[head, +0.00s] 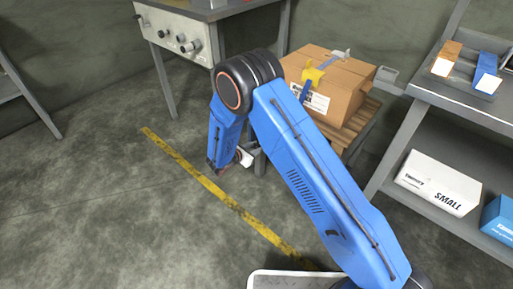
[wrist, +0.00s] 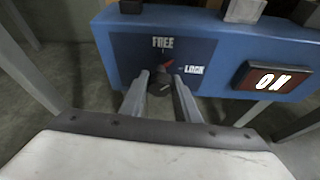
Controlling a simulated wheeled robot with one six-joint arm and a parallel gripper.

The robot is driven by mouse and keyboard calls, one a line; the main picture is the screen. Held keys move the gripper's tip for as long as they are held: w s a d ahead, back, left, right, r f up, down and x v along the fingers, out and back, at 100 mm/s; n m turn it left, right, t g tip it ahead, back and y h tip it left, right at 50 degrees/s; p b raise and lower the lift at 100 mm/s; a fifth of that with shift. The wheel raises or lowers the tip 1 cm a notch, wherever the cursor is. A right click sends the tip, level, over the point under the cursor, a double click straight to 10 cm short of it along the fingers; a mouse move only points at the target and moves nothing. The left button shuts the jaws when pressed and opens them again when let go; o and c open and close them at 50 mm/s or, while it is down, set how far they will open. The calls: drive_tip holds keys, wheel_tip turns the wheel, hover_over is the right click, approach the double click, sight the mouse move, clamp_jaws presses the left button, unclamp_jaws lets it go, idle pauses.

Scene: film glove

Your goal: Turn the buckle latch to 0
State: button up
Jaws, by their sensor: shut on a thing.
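The buckle latch is a dark round knob (wrist: 160,84) with a red pointer, on the dark plate of a blue panel (wrist: 222,45) in the wrist view. The plate is marked FREE at the top and LOCK at the right; I see no 0 on it. The red pointer points up and right, between the two marks. My gripper (wrist: 160,92) is shut on the knob, one finger on each side. In the head view my gripper is low behind my blue arm, and the panel and knob cannot be made out there.
A lit sign (wrist: 270,80) reading ON sits right of the knob. In the head view a cardboard box (head: 335,85) rests on a wooden pallet (head: 357,128). A grey shelf (head: 455,105) stands right, a grey bench (head: 215,12) at the back. Floor at left is clear.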

drive_tip(key=n+g+h, duration=0.1)
drive_tip(key=n, duration=0.2)
drive_tip(key=shift+h, duration=0.4)
drive_tip(key=shift+n+g+h, duration=0.6)
drive_tip(key=shift+n+h, duration=0.2)
drive_tip(key=shift+n, duration=0.7)
drive_tip(key=o, duration=1)
drive_tip(key=shift+o, duration=0.2)
drive_tip(key=v, duration=1.7)
drive_tip(key=shift+a, duration=0.25)
drive_tip(key=shift+s+f, duration=0.1)
